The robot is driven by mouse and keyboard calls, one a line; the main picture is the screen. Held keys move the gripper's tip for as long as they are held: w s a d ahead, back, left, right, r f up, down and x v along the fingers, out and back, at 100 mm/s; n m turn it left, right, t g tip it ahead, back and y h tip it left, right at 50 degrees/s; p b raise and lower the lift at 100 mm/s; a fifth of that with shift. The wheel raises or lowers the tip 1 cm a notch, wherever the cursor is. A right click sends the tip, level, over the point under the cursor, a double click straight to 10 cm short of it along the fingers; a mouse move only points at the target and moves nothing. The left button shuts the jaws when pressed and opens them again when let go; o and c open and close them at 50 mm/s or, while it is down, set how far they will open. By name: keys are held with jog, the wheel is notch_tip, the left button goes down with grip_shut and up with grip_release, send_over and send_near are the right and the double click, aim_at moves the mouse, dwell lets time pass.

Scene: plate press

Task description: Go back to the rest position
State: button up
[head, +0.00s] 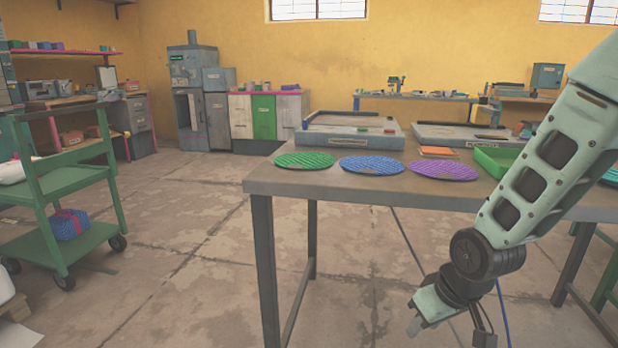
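My gripper (424,318) hangs low at the end of my arm, in front of the table and below the level of its top. It points down and to the left, apart from the table and from everything on it. Nothing shows in it, but its fingers are small and seen from the side, so I cannot tell whether they are open or shut. A green plate (305,160), a blue plate (371,165) and a purple plate (443,171) lie flat in a row along the near edge of the table (290,183).
Behind the plates stand a grey press-like unit (350,143), a second flat unit (450,130), an orange pad (438,152) and a green tray (492,163). A green wheeled cart (75,181) stands at the left. The floor between cart and table is clear.

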jog(key=s+a+r+n+g, duration=0.1)
jog(key=s+a+r, duration=0.25)
jog(key=s, duration=0.35)
jog(key=s+a+r+n+g+h+p, duration=0.1)
jog(key=s+a+r+n, duration=0.1)
jog(key=s+r, duration=0.35)
jog(key=s+a+r+n+g, duration=0.1)
jog(key=s+a+r, duration=0.2)
jog(key=s, duration=0.6)
notch_tip(320, 180, up, 30)
jog(key=p, duration=3.1)
jog(key=shift+w+r, duration=0.2)
jog(key=shift+w, duration=0.2)
